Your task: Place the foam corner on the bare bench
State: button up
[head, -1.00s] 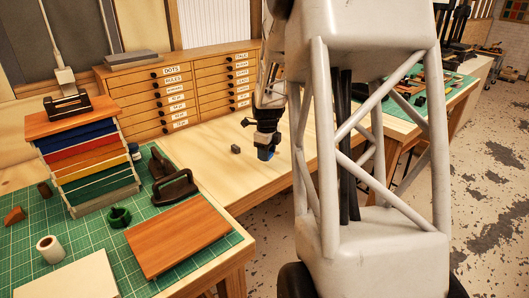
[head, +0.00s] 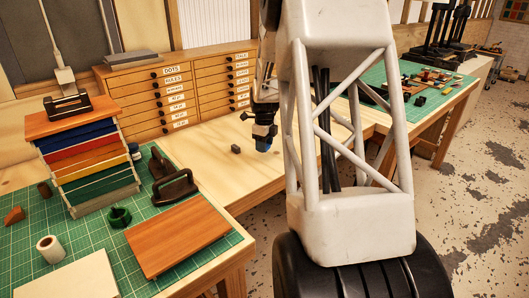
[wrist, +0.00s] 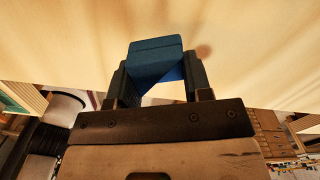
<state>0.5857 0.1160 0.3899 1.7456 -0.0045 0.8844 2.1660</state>
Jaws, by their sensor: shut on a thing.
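The foam corner is a blue angled piece (wrist: 155,50) between the fingers of my gripper (wrist: 157,78) in the wrist view. My gripper is shut on it. In the head view the blue piece (head: 263,145) shows small and partly hidden under my gripper (head: 262,138), over the bare wooden bench (head: 205,172). Pale bench wood lies behind it in the wrist view, with a small dark shadow apart from the piece. I cannot tell whether it touches the bench.
Drawer cabinets (head: 150,98) stand behind. Bench wood between is clear.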

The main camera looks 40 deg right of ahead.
aim_at(265, 157)
jog(key=shift+f, duration=1.75)
jog(key=shift+f, duration=0.15)
jog(key=o, duration=0.9)
notch_tip(265, 157, up, 12)
jog(key=shift+r, duration=0.15)
